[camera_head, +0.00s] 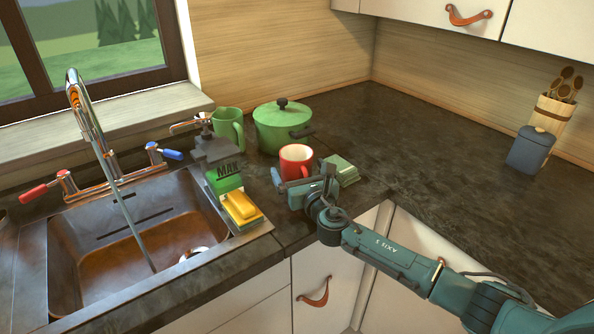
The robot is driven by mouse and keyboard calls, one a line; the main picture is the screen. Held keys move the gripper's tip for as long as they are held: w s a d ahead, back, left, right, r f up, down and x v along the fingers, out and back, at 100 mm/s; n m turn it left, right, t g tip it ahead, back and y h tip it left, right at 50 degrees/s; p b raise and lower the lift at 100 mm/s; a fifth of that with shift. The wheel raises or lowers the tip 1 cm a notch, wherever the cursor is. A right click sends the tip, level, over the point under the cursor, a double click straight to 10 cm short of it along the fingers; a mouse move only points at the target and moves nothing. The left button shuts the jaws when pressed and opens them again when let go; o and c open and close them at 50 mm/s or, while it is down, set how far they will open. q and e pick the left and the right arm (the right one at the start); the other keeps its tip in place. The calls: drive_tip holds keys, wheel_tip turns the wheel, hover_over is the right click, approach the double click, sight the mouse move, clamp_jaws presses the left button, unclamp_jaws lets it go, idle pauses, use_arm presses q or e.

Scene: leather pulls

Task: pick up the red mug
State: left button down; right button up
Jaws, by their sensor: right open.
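The red mug (296,158) stands upright on the dark counter, right of the sink and in front of the green pot. Its inside is pale. My right gripper (301,176) is open at the near side of the mug, with one finger to the left of the mug's lower part and the other to the right. The gripper hides the mug's base, and I cannot tell whether the fingers touch it. My left gripper is not in view.
A lidded green pot (281,128) and a green pitcher (228,126) stand behind. A soap dispenser (215,157) and yellow sponge (241,207) sit left, beside the sink (62,226). A green block-like item (345,170) lies close right. The counter further right is clear up to a blue canister (531,150).

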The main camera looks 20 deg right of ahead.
drive_tip(key=shift+c, duration=0.2)
drive_tip(key=c, duration=1.2)
drive_tip(key=shift+c, duration=0.2)
drive_tip(key=shift+r, duration=0.2)
